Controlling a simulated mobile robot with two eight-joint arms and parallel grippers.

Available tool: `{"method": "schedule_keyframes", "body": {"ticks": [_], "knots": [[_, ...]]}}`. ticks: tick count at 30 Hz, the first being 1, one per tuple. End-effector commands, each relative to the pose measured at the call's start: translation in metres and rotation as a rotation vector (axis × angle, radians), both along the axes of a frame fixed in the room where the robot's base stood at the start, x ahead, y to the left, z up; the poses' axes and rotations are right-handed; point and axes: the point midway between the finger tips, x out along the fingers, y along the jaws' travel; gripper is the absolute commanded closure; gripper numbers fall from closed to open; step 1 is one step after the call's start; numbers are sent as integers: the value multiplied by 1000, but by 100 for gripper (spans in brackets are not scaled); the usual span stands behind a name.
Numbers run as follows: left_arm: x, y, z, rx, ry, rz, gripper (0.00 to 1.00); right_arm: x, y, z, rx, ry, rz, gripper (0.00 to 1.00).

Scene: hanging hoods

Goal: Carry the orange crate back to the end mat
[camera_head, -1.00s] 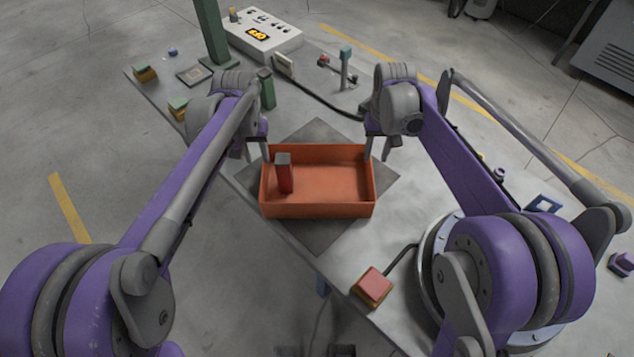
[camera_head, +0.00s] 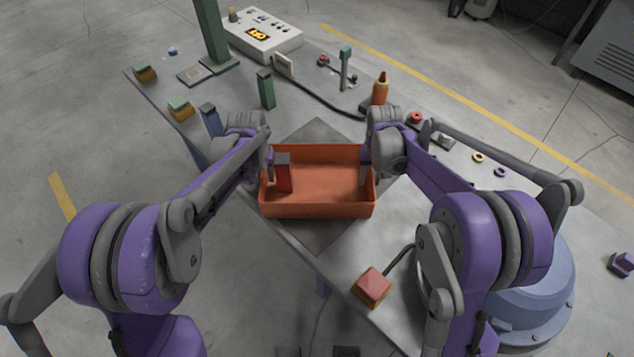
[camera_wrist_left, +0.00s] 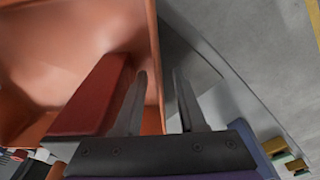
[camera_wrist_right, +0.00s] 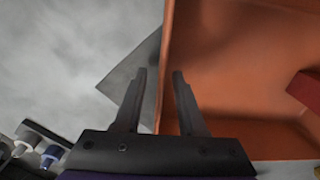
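The orange crate (camera_head: 318,210) sits on a dark grey, diamond-turned mat (camera_head: 318,131) in the middle of the table. A red block with a grey top (camera_head: 283,179) stands inside it near the left wall; it also shows in the left wrist view (camera_wrist_left: 92,100). My left gripper (camera_wrist_left: 160,75) straddles the crate's left wall, one finger inside and one outside, with a visible gap. My right gripper (camera_wrist_right: 158,75) straddles the right wall in the same way, also with a gap. The fingertips are partly hidden in the head view.
A green post (camera_head: 212,40), a control box (camera_head: 262,36) and a short green block (camera_head: 266,88) stand behind. An orange bottle (camera_head: 380,88) is behind my right arm. A red button box (camera_head: 372,288) with a cable is at the front. Coloured blocks (camera_head: 180,107) line the left edge.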

Motion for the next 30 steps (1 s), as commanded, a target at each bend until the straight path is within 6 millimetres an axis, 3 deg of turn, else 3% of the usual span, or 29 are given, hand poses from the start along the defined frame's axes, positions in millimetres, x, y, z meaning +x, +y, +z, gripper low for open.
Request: {"method": "schedule_keyframes", "body": {"ticks": [7,12,14,30], "knots": [[0,0,0,0,0,0,62,0,0,0,0,0,0,62],[0,0,0,0,0,0,92,0,0,0,0,0,0,92],[0,0,0,0,0,0,100,0,0,0,0,0,0,100],[0,0,0,0,0,0,100,0,0,0,0,0,0,100]]}}
